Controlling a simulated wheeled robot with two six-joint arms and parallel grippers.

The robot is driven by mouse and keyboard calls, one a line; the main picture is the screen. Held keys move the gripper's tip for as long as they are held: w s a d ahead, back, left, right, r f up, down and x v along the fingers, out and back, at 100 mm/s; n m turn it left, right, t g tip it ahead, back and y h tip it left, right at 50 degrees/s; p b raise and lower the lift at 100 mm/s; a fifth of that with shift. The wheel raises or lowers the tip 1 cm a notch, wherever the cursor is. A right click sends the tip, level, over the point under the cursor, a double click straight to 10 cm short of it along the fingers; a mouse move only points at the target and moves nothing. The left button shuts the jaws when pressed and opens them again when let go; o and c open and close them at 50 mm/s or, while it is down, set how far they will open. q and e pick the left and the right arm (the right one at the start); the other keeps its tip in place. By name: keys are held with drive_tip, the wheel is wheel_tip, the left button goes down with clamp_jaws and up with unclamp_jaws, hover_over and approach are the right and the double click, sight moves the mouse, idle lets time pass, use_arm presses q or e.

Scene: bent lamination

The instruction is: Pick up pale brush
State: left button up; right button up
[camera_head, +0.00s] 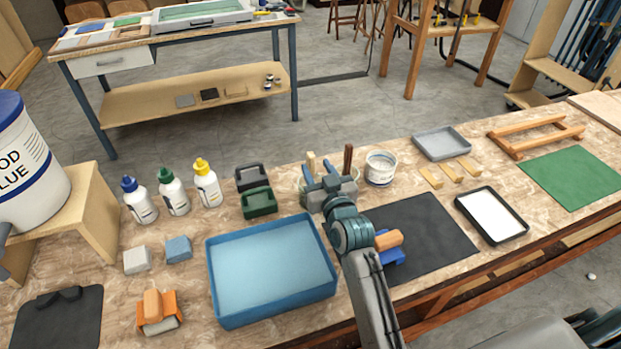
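A pale brush (311,161) stands upright with its light wooden handle showing above my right gripper (320,173). A dark brown brush (348,158) stands just to its right. Both seem to stand in a clear jar (304,186), which is mostly hidden behind my gripper. My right gripper reaches away from me over the jar. Its fingers look spread apart, with the pale handle close to the left one. I cannot tell whether it touches the handle. My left gripper is out of view.
A white tub (380,168) stands close to the right of the brushes. Dark green and black cases (258,201) stand to the left. A blue tray (214,262) lies in front, and a black mat (440,245) lies to the right. Glue bottles (173,193) stand further left.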

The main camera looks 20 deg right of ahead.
sight(308, 157)
drive_tip(key=w, duration=0.1)
drive_tip(key=w+p, duration=0.1)
drive_tip(key=shift+w+a+r+p, duration=0.25)
drive_tip(key=shift+w+r+p, duration=0.05)
drive_tip(key=shift+w, duration=0.1)
drive_tip(key=shift+w+f, duration=0.15)
drive_tip(key=shift+w, duration=0.9)
drive_tip(key=shift+w+f+p, duration=0.1)
drive_tip(key=shift+w+p, duration=0.2)
drive_tip(key=shift+w, duration=0.1)
drive_tip(key=shift+c, duration=0.4)
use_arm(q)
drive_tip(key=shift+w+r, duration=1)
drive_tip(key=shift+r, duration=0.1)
use_arm(e)
drive_tip(key=shift+a, duration=0.1)
clamp_jaws()
